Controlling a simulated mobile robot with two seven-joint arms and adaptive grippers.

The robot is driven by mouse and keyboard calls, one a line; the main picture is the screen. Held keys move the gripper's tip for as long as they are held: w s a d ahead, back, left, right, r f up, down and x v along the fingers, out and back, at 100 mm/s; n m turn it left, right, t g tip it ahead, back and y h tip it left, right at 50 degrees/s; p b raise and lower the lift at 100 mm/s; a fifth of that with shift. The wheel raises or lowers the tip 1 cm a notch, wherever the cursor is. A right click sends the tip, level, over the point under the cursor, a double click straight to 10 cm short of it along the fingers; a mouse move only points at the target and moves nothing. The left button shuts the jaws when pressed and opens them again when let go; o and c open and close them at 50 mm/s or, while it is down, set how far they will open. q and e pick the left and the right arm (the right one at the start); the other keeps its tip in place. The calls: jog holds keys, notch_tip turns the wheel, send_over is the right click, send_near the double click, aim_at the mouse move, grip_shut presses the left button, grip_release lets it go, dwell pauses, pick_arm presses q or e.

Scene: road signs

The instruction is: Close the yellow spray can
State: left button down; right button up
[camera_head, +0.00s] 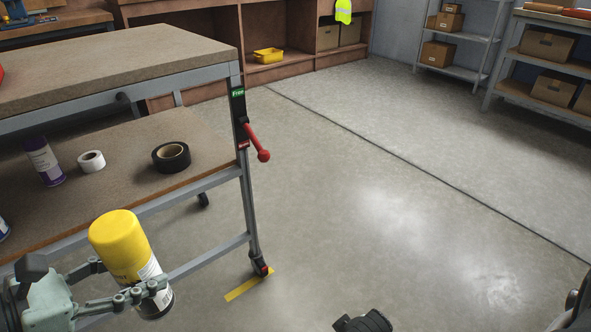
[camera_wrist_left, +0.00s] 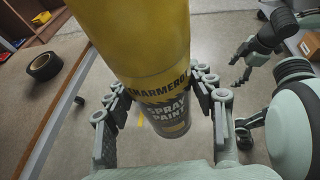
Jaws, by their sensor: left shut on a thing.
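The yellow spray can (camera_head: 128,255) is held upright but slightly tilted at the lower left of the head view. Its top is a wide, rounded yellow cap, and no nozzle shows. I cannot tell how firmly the cap sits. My left gripper (camera_head: 122,290) is shut around the can's body. In the left wrist view, the can (camera_wrist_left: 150,80) stands between the fingers of my left gripper (camera_wrist_left: 165,97), with its black and grey "spray paint" label visible. My right gripper (camera_wrist_left: 240,72) is empty at the right of the wrist view, apart from the can; its opening is unclear.
A workbench (camera_head: 130,60) with a lower shelf stands at the left, close to the can. On the shelf are a purple-capped can (camera_head: 44,160), white tape (camera_head: 91,161) and black tape (camera_head: 171,157). A red lever (camera_head: 258,145) sticks out from the bench leg. The floor to the right is clear.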

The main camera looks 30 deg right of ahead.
pick_arm(q)
jog(key=shift+r, duration=0.1)
jog(key=w+a+r+n+t+y, duration=0.1)
jog(key=w+a+r+n+t, duration=0.1)
jog(key=a, duration=1.1)
jog(key=shift+a+n+t+y, duration=0.3)
jog(key=shift+n+t, duration=0.2)
jog(key=shift+t, duration=0.1)
